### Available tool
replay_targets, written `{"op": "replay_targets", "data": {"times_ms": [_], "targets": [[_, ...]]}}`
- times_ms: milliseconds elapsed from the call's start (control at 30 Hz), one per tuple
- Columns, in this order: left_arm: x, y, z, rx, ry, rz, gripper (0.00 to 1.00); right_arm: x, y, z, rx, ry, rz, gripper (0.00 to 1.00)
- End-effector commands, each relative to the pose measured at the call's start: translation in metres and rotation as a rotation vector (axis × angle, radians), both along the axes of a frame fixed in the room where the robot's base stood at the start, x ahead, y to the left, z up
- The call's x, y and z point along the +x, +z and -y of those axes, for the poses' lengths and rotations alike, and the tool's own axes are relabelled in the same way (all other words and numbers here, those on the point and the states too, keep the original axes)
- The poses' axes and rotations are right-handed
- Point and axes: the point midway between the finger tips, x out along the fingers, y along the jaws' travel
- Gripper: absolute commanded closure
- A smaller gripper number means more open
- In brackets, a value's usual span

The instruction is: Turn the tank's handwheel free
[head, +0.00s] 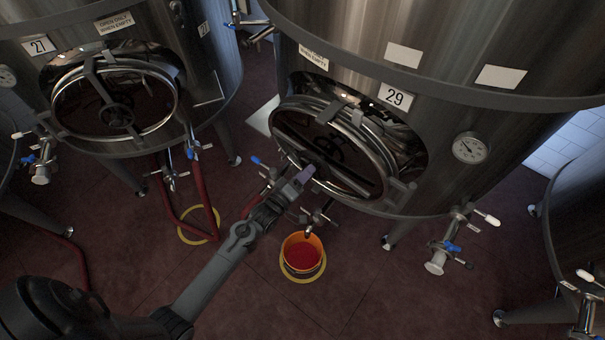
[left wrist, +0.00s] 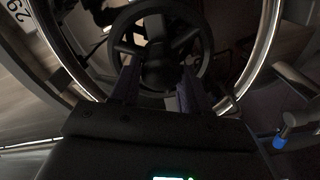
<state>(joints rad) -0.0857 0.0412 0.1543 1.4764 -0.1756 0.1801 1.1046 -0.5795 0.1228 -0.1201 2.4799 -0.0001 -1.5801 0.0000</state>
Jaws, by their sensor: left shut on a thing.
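The tank marked 29 (head: 440,120) has a round manway door (head: 383,160) with a bright metal rim and a dark crossbar. Which spoke or rim part lies between the fingers is too dark to tell. My right gripper is out of view.
An orange bucket (head: 302,255) of red liquid stands on the floor below the door. Tank 27 (head: 60,30), with its own door and handwheel (head: 116,116), is at the left. A valve (head: 440,257) and a gauge (head: 470,148) stick out at the right of tank 29.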

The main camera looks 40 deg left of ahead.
Motion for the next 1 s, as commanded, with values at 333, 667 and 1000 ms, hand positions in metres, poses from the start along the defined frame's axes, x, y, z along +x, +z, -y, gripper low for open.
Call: {"op": "replay_targets", "data": {"times_ms": [333,667,1000], "targets": [[0.000,0.000,0.000,0.002,0.001,0.000,0.33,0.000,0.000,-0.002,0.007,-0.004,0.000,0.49],[-0.006,-0.001,0.000,0.002,0.000,-0.002,0.33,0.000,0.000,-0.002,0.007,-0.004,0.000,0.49],[-0.057,-0.002,-0.001,0.001,0.001,-0.004,0.33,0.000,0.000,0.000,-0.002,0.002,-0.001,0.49]]}}
